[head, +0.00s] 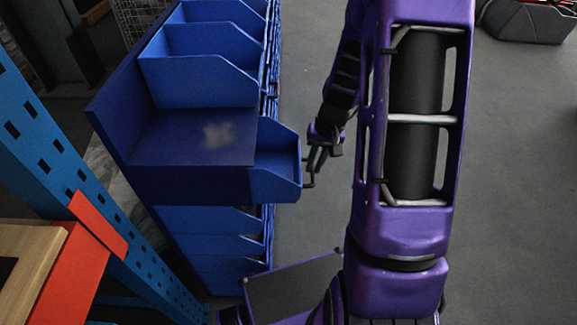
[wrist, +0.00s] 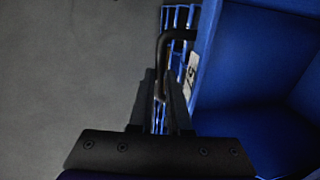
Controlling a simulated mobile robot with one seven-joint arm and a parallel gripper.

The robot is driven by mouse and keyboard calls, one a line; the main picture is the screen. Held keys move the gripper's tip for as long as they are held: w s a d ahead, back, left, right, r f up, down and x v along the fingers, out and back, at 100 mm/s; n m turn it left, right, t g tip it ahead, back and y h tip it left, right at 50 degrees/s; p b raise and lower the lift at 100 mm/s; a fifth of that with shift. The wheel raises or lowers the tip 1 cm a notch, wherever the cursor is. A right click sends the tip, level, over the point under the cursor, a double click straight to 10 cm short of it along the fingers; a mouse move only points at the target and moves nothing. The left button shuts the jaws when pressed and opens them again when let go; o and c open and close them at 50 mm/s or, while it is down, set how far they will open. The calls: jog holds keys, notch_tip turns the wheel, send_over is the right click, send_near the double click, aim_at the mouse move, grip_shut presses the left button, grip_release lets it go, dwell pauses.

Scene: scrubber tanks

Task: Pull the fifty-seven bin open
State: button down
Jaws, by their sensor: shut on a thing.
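A blue bin (head: 277,178) sticks out to the right of the blue rack in the head view, partly pulled out. In the wrist view the bin (wrist: 255,55) fills the right side, and its inside looks empty. A pale label (wrist: 190,75) on its front is seen at a steep slant, so its number is not clear. My gripper (head: 312,178) is at the bin's front, shut on the dark bar handle (wrist: 165,50). In the wrist view the two fingers of my gripper (wrist: 161,88) sit on either side of the handle.
The blue rack (head: 178,185) holds several more bins above and below. Grey floor (head: 515,180) lies clear to the right. A blue upright post (head: 75,175) and a wooden worktop (head: 28,250) stand at the left. A dark container (head: 525,22) is far right.

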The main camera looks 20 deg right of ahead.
jog(key=d, duration=0.1)
jog(key=s+d, duration=0.1)
jog(key=d, duration=0.1)
jog(key=shift+d, duration=0.25)
jog(key=c, duration=0.9)
grip_release()
jog(key=shift+o, duration=0.2)
notch_tip(320, 180, up, 17)
jog(key=s+d+p, duration=0.1)
jog(key=d+p, duration=0.1)
jog(key=shift+d+p, duration=0.4)
jog(key=shift+r, duration=0.1)
